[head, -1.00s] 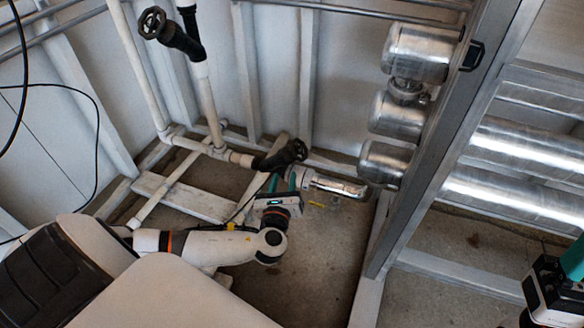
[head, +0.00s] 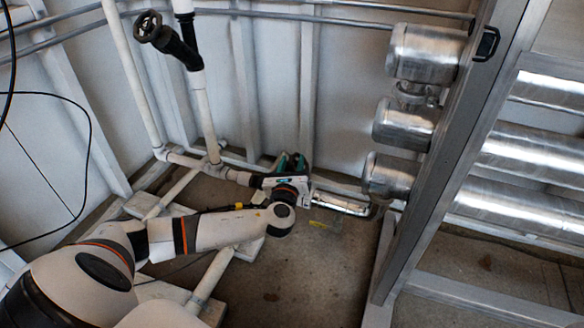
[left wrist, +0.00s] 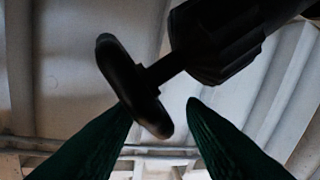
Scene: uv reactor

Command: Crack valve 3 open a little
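My left gripper (head: 291,160) is at the lower valve near the floor, on the short horizontal pipe, and covers most of that valve in the head view. In the left wrist view the valve's black handwheel (left wrist: 125,75) is seen nearly edge-on, its stem running to the dark valve body (left wrist: 215,45). The green fingers of my left gripper (left wrist: 160,108) are spread apart, with the wheel's lower rim between their tips. I cannot tell whether they touch it. A second black valve, with its handwheel (head: 148,26), sits higher on a vertical pipe. No number label is readable. My right gripper is out of view.
White pipes (head: 203,110) run down the wall beside the gripper. Shiny metal cylinders (head: 390,174) and a grey metal frame post (head: 440,150) stand to the right. A silver pipe (head: 342,203) lies just right of the gripper.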

